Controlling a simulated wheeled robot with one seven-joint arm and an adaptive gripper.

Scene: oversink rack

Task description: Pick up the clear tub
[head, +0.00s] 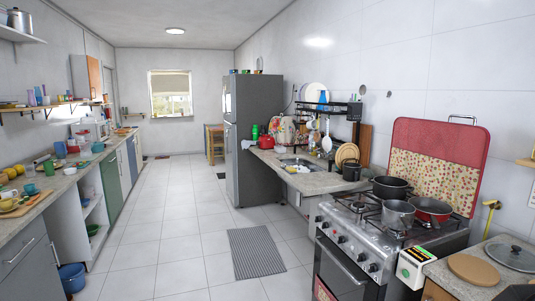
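I cannot pick out a clear tub for certain in the head view; at this distance the small items are hard to tell apart. The black oversink rack (331,106) stands over the sink (298,162) on the right-hand counter. The rack holds white plates (315,92), a blue bottle (322,97) and hanging utensils. My gripper is not in view, so its state does not show.
A stove (345,250) with several pots stands at the right, nearer than the sink. A grey fridge (255,135) stands beyond the sink counter. A cluttered counter (30,222) runs along the left. The tiled floor (170,240) between is clear, with a grey mat (256,252).

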